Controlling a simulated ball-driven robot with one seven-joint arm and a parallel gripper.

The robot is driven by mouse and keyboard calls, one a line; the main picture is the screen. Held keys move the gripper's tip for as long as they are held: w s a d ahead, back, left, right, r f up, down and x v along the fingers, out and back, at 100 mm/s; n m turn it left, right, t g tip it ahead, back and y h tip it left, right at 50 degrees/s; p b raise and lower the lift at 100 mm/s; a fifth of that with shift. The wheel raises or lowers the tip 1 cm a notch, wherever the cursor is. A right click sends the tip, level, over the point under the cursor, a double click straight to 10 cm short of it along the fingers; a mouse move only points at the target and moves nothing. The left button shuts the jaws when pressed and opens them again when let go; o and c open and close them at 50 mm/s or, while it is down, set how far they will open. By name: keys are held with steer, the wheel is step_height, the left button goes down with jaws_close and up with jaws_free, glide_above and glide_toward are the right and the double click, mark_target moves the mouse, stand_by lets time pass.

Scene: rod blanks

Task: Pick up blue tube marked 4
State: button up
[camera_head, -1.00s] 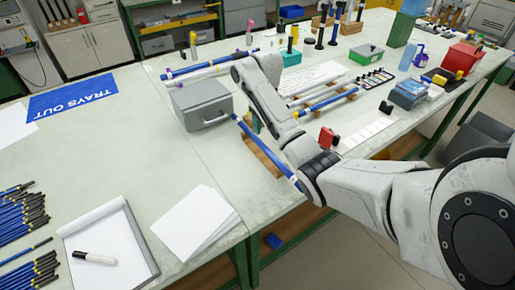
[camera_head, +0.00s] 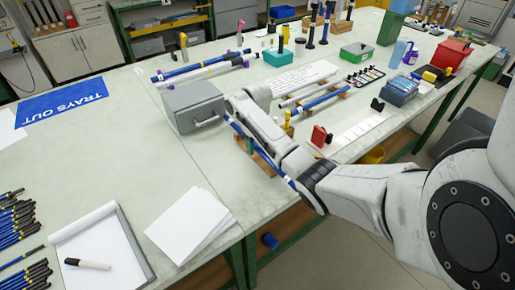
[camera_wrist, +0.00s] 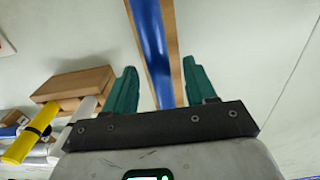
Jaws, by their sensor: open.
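My gripper (camera_wrist: 160,63) has two teal fingers standing apart in the wrist view. A blue tube (camera_wrist: 149,40) runs between them, lying along a wooden strip. I see no contact between fingers and tube. In the head view a blue tube (camera_head: 238,131) on a wooden rack shows beside the grey box, partly hidden by my arm. No number 4 is readable on it. Other blue tubes lie behind the grey box (camera_head: 195,70) and on a rack to the right (camera_head: 326,99).
A grey box with a handle (camera_head: 193,108) stands left of my arm. White paper (camera_head: 186,222), a clipboard (camera_head: 95,247) and several dark blue rods (camera_head: 22,225) lie at the front left. The bench's left middle is clear.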

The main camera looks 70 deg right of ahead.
steer(key=shift+c, duration=0.4)
jaws_close()
steer(key=shift+r, duration=0.15)
